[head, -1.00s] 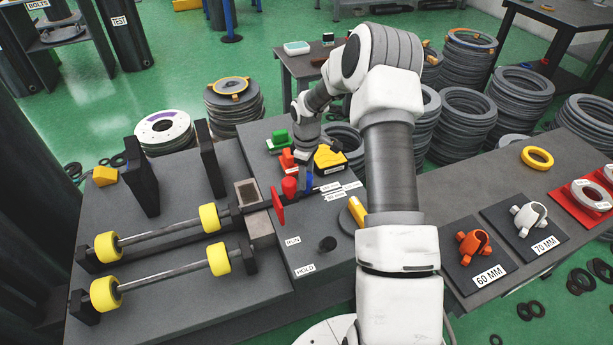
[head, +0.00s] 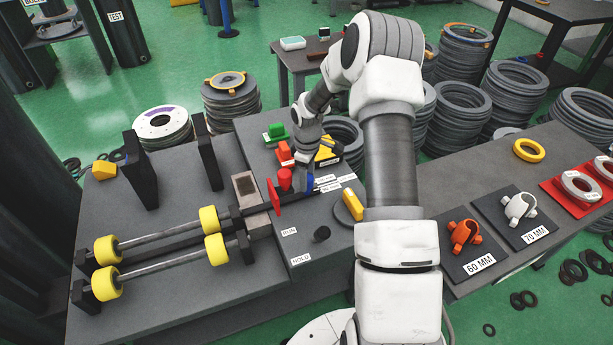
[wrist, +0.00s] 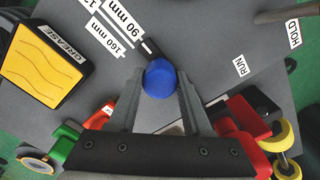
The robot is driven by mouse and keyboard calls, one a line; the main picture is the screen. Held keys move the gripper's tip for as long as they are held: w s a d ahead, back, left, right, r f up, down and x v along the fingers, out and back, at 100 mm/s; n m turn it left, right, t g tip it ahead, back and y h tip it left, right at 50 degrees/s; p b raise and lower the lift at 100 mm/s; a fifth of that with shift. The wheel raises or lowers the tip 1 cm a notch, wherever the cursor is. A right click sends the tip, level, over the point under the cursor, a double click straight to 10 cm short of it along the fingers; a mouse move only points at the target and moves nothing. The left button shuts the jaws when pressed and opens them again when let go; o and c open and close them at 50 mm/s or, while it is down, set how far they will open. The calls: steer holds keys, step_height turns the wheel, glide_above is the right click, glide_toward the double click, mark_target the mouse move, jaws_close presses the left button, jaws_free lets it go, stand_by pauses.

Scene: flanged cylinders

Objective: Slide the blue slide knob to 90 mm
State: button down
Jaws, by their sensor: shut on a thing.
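The blue slide knob (wrist: 160,79) is a round blue cap between the two fingertips of my gripper (wrist: 158,84) in the wrist view. My gripper is shut on it, one finger on each side. In the head view the blue knob (head: 310,182) shows low below my gripper (head: 308,172), partly hidden by it. A dark slot (wrist: 150,50) shows just past the knob. The white 90 mm label (wrist: 122,18) and 160 mm label (wrist: 102,37) lie beside the slot. I cannot tell exactly which mark the knob lines up with.
A red knob (head: 285,178) stands close left of my gripper. A yellow grease pad (wrist: 44,62), red and green blocks (head: 275,132) and a yellow handle (head: 353,205) are near.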

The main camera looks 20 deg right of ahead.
steer(key=shift+s+f, duration=0.1)
steer(key=shift+s, duration=0.25)
steer(key=shift+c, duration=1.7)
jaws_free()
steer(key=shift+w, duration=0.1)
steer(key=shift+r, duration=0.25)
step_height(320, 180, up, 17)
steer(key=p, duration=0.4)
steer(key=shift+p, duration=0.4)
steer(key=shift+r, duration=0.1)
